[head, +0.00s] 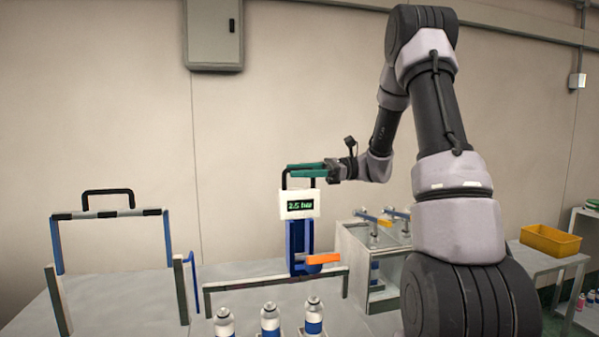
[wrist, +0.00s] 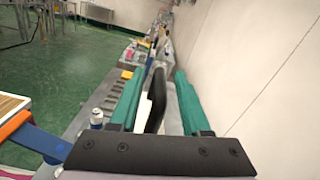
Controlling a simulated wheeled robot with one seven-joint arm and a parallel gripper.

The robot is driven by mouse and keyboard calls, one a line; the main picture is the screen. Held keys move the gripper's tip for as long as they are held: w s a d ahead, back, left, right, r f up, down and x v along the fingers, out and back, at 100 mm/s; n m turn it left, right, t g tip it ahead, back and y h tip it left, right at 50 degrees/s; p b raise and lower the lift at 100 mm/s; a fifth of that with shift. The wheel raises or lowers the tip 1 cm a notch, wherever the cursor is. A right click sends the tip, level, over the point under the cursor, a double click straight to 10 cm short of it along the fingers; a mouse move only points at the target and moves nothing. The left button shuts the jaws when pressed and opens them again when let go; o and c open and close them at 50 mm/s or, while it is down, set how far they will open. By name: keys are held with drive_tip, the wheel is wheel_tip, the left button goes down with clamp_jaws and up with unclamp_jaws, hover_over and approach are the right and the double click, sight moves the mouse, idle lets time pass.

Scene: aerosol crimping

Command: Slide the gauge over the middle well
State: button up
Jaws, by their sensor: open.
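The gauge (head: 299,206) is a white box with a green "2.5 bar" display and a black arched handle on top. It sits at the upper end of a blue upright stand (head: 299,245). My gripper (head: 296,172) has green fingers and is open at the handle's height. In the wrist view, the black handle (wrist: 155,103) shows between the two fingers, with gaps beside it. Three white and blue cans stand in a row at the front: left (head: 224,322), middle (head: 270,319) and right (head: 313,316). I cannot make out the wells; the cans' lower parts are cut off.
An orange lever (head: 322,259) sticks out right of the stand. A taller frame with a black handle (head: 107,214) stands left. A clear-sided case (head: 350,265) stands right; a yellow bin (head: 550,241) is farther right.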

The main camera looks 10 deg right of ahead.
clamp_jaws()
drive_tip(key=shift+r, duration=0.1)
idle(1.3)
